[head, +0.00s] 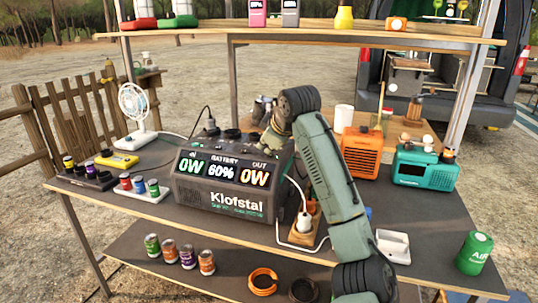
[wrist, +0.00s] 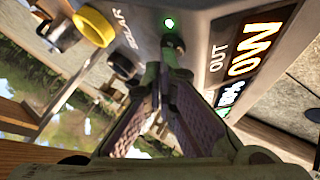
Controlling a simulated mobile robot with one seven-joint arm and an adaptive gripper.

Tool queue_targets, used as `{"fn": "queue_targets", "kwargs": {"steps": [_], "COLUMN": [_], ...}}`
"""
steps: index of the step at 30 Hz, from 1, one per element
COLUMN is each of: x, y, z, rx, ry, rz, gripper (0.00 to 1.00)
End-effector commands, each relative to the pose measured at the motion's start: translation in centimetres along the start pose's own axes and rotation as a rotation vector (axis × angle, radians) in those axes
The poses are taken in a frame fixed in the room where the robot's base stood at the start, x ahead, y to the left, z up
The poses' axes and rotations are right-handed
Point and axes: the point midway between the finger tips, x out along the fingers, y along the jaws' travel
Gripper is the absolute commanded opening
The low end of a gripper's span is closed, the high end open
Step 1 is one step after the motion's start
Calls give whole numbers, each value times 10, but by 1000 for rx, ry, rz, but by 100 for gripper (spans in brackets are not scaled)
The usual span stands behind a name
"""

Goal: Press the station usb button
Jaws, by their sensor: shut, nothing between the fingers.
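The power station (head: 228,182) is a dark box on the table with a lit front display reading 0W, 60% and 0W. In the wrist view its top panel (wrist: 200,30) shows at close range, with a small green-lit button (wrist: 169,22). I cannot read a USB label on it. My gripper (wrist: 166,52) is shut and empty, its fingertips close to the lit button. I cannot tell whether they touch it. In the head view my gripper (head: 268,142) is at the station's top right rear, partly hidden by my wrist.
Beside the lit button are a yellow-ringed socket (wrist: 95,27) and a black socket (wrist: 124,66) near a SOLAR label. A white fan (head: 135,104) stands left, an orange heater (head: 361,153) and teal radio (head: 425,168) right. A shelf (head: 300,37) spans above.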

Motion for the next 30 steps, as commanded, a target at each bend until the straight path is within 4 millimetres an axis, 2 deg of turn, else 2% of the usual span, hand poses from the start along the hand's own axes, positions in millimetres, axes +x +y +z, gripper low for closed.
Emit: {"fn": "queue_targets", "kwargs": {"steps": [30], "x": [-11], "y": [8], "z": [-8], "rx": [0], "ry": [0], "rz": [-1], "gripper": [0]}}
